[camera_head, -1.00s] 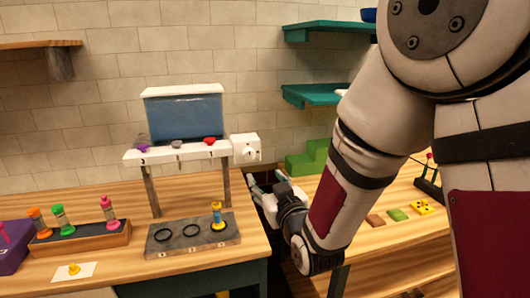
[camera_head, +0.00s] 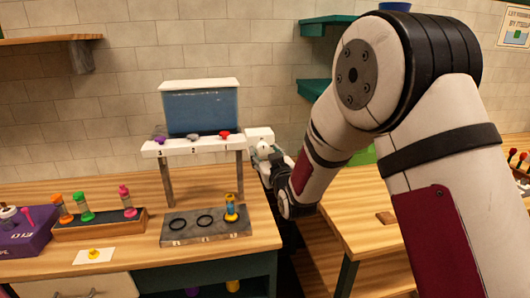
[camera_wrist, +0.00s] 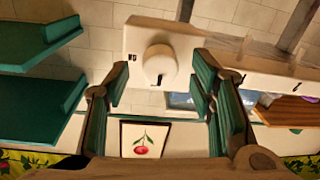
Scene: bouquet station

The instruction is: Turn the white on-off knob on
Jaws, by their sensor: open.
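The white knob (camera_wrist: 158,66) is round, with a dark mark near its lower edge in the wrist view. It sits on a white box (camera_wrist: 140,38), which also shows in the head view (camera_head: 259,134) at the right end of the white dispenser shelf. My gripper (camera_wrist: 160,75) is open and empty, with one teal-padded finger to each side of the knob in the wrist view. I cannot tell whether the fingers touch it. In the head view my gripper (camera_head: 264,153) is right in front of the box and hides most of the knob.
A blue tank (camera_head: 201,112) stands above the shelf (camera_head: 180,150) with its coloured valves. Teal wall shelves (camera_head: 315,90) are behind my arm. A gap separates the two tables.

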